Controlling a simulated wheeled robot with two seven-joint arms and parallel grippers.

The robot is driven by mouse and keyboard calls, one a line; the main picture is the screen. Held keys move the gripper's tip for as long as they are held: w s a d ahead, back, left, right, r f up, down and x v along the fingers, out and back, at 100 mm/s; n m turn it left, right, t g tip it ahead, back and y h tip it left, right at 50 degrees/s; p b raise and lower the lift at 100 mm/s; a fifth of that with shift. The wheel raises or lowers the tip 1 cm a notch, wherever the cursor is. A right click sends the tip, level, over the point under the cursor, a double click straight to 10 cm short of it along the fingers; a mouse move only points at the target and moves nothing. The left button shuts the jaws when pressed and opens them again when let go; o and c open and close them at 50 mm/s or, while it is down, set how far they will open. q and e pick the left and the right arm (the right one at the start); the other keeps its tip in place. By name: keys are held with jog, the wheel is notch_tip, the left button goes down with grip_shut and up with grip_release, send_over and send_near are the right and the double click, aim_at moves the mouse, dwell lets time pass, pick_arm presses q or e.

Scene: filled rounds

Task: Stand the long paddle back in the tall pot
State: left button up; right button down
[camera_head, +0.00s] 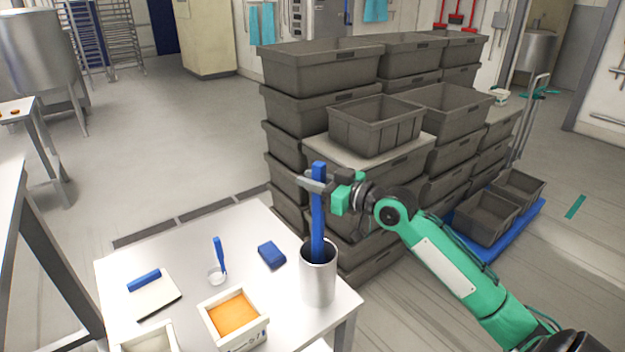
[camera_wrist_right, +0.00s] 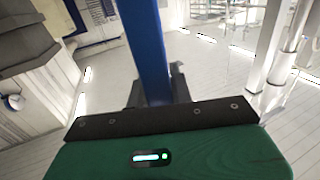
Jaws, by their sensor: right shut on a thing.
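The long blue paddle (camera_head: 317,215) stands nearly upright, its lower end inside the mouth of the tall metal pot (camera_head: 318,283). The pot hides that end, so I cannot tell whether it touches the bottom. My right gripper (camera_head: 316,184) is shut on the upper part of the paddle, above the pot's rim. In the right wrist view the blue paddle (camera_wrist_right: 147,50) runs up between the fingers of the gripper (camera_wrist_right: 155,92). My left gripper is not in view.
The pot stands at the right end of the metal table (camera_head: 190,250). Nearby on it are a blue block (camera_head: 271,254), a small blue-handled tool (camera_head: 219,258), a scraper (camera_head: 146,282) and a box with orange filling (camera_head: 234,314). Stacked grey crates (camera_head: 320,72) rise behind.

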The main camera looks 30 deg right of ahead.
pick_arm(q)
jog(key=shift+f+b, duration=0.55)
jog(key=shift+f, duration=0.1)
pick_arm(e)
jog(key=shift+f, duration=0.8)
jog(key=c, duration=1.2)
grip_release()
jog(key=shift+o, duration=0.2)
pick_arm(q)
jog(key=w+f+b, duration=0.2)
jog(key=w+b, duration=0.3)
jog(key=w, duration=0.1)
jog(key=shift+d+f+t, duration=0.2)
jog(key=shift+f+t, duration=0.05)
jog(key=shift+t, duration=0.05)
pick_arm(e)
jog(key=v, duration=1.3)
jog(key=shift+s+d, duration=0.15)
jog(key=shift+s, duration=0.2)
